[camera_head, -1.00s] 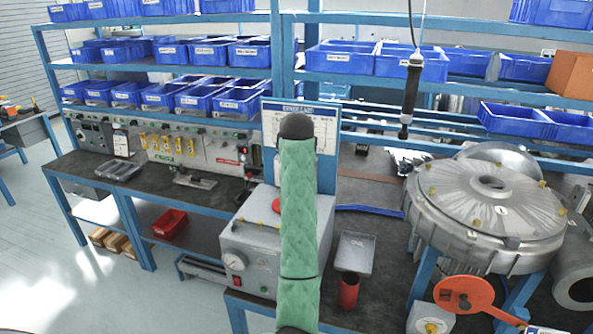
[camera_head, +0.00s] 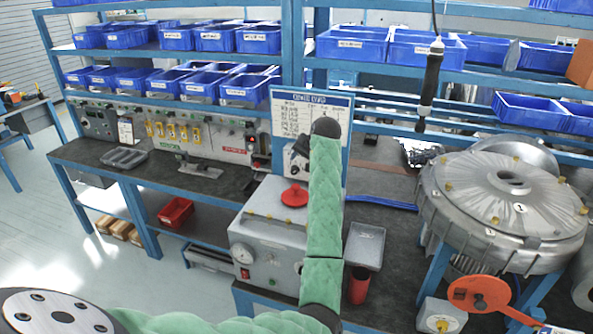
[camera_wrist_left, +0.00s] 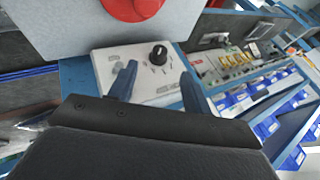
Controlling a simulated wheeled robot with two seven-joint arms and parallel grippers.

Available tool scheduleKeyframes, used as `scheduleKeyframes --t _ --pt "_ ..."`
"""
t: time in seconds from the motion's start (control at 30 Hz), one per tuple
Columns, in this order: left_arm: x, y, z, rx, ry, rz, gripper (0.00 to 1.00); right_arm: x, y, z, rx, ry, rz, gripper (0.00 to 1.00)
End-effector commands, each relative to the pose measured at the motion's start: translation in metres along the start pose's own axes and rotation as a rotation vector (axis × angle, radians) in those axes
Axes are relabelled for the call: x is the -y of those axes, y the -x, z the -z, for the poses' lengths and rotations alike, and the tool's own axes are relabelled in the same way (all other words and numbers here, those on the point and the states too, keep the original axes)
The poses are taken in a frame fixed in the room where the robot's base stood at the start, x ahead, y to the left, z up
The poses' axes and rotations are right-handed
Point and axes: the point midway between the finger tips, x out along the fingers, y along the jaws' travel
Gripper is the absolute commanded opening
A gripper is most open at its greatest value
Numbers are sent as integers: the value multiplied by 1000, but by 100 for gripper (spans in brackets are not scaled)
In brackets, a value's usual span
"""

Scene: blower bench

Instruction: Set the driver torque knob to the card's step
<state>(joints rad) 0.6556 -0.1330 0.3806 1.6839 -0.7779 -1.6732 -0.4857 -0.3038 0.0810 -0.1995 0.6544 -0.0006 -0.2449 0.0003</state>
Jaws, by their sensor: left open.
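A small black knob (camera_wrist_left: 158,53) with dial marks sits on a pale panel (camera_wrist_left: 110,66) in the left wrist view. My left gripper (camera_wrist_left: 160,88) is open there. Its two blue fingers stand in front of the panel, apart from the knob, one on either side of it and lower in the picture. In the head view the dark left gripper (camera_head: 299,160) shows partly beside my green-sleeved arm, in front of a white card with a blue header (camera_head: 290,98). The arm covers part of the card, and its print is too small to read. I cannot make out the knob in the head view. My right gripper is not in view.
A grey box (camera_head: 265,225) with a red round top piece (camera_head: 294,195) stands left of my arm; the red piece (camera_wrist_left: 143,6) also shows in the wrist view. A grey tray (camera_head: 364,246), a red cup (camera_head: 359,287) and a large metal blower housing (camera_head: 500,215) lie to the right.

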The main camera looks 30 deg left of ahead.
Motion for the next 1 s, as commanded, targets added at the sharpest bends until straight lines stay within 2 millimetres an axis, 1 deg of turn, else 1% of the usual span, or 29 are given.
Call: scheduleKeyframes --t 0.13,0.23,0.33,0.5,0.7,0.8,1.0 --pt "0 -4 0 1 -29 -1 49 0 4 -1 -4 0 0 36" --pt "2 -13 1 1 -29 -1 49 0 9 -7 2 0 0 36" --pt "2 -27 1 2 -28 -1 49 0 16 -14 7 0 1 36" --pt "1 -51 1 1 -28 -2 49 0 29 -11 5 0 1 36" --pt "0 -72 1 1 -28 -1 49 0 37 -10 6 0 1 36" --pt "0 -76 0 -1 -27 -1 49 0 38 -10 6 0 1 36" --pt "0 -78 0 -1 -26 -1 49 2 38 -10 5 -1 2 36"
